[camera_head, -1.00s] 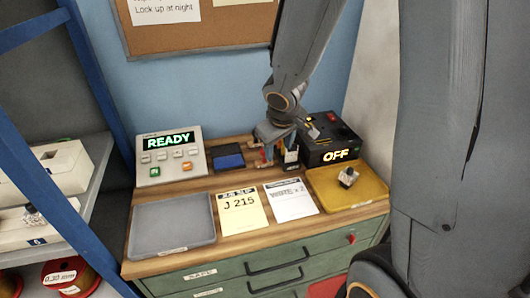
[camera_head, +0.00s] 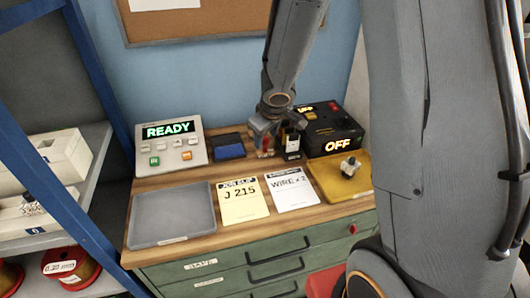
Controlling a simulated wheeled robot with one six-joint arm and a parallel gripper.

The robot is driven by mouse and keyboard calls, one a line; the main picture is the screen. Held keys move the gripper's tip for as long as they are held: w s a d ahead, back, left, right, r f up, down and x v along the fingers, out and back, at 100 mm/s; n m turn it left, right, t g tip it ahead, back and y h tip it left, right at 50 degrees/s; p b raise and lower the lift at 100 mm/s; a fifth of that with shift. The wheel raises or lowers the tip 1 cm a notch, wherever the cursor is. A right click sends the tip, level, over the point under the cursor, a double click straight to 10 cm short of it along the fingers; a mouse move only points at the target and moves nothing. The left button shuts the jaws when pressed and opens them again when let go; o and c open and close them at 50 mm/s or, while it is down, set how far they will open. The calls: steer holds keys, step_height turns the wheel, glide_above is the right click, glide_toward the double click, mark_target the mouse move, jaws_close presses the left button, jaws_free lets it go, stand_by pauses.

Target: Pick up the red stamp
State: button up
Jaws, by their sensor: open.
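The red stamp seems to be the small red upright piece (camera_head: 266,143) at the back of the wooden bench top, between the blue pad and the black box. It is mostly hidden by my gripper (camera_head: 263,150), which points down at this spot with its jaws open. I cannot tell whether the red piece lies between the fingers. A black item with a pale label (camera_head: 291,146) stands close to the right of my gripper.
A blue ink pad (camera_head: 229,151) and a READY panel (camera_head: 170,148) stand left. A black box reading OFF (camera_head: 332,134) is right, behind a yellow tray (camera_head: 331,185) holding a small part. A grey tray (camera_head: 172,216) and two paper sheets (camera_head: 243,200) lie in front.

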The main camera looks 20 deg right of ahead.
steer(key=shift+b+x, duration=0.4)
steer(key=shift+x, duration=0.45)
jaws_close()
steer(key=shift+r, duration=0.2)
